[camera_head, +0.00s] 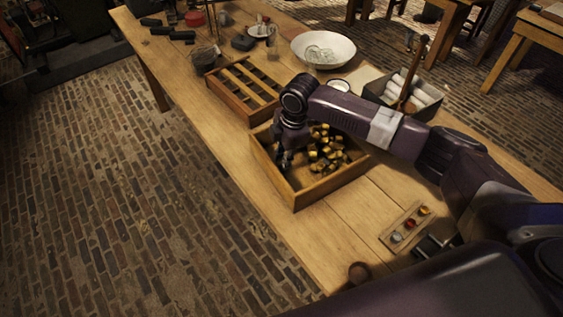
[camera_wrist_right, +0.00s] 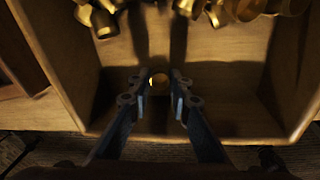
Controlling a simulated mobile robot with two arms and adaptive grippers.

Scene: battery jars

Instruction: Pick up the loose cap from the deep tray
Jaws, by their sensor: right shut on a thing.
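The deep wooden tray (camera_head: 325,188) stands on the bench in the head view, and its floor and walls fill much of the right wrist view (camera_wrist_right: 228,50). My right gripper (camera_head: 284,160) reaches down into the tray's left part. In the right wrist view my right gripper (camera_wrist_right: 159,88) is shut on the small brass-coloured loose cap (camera_wrist_right: 158,79), which shows between the fingertips. In the head view the cap is hidden by the gripper and the tray's shade. My left gripper is not in view.
Several brass caps (camera_head: 328,150) lie heaped in the tray's right part, apart from the gripper. A slatted wooden box (camera_head: 232,98) stands just behind the tray. A white bowl (camera_head: 322,47) and a dark box of white rolls (camera_head: 410,92) stand farther back. A small board (camera_head: 405,228) lies at the right.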

